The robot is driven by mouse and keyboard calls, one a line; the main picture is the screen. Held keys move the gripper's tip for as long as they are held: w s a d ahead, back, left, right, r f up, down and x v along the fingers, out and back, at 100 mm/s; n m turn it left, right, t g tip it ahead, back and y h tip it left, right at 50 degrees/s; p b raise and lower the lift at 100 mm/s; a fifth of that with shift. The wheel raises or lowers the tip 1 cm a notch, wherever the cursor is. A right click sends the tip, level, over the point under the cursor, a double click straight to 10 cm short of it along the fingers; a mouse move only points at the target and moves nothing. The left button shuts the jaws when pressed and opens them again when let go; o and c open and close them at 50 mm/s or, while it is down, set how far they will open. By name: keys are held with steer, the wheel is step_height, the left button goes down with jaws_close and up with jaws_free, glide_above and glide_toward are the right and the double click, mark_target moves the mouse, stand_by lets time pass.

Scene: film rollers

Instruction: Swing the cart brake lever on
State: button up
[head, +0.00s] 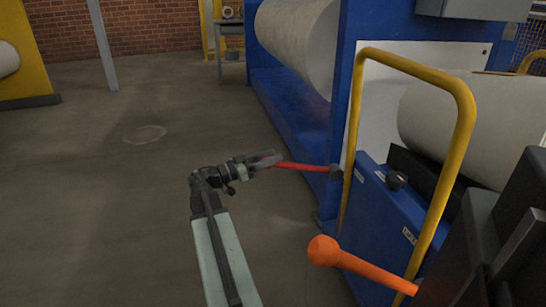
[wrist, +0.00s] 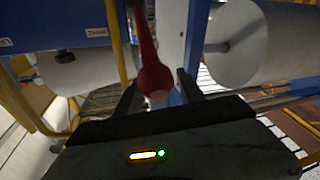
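A thin red lever (head: 305,166) sticks out to the left from a dark pivot (head: 336,171) beside the blue cart (head: 385,215). My gripper (head: 268,160) is at the lever's free left end. In the wrist view the red lever (wrist: 150,55) runs toward the camera, and its rounded end lies between the two dark fingers of my gripper (wrist: 158,92). The fingers stand apart, with a narrow gap seeming to show on each side of the lever. Whether either finger touches it is not clear. The cart's small labels are too blurred to read.
An orange ball-ended lever (head: 350,262) juts out in the foreground. A large white roll (head: 450,125) lies right. The floor (head: 120,200) on the left is clear.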

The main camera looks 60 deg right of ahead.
steer(key=shift+o, duration=0.6)
steer(key=b+v, duration=0.1)
steer(key=v, duration=0.6)
steer(key=shift+w+a, duration=0.2)
steer(key=shift+a, duration=0.15)
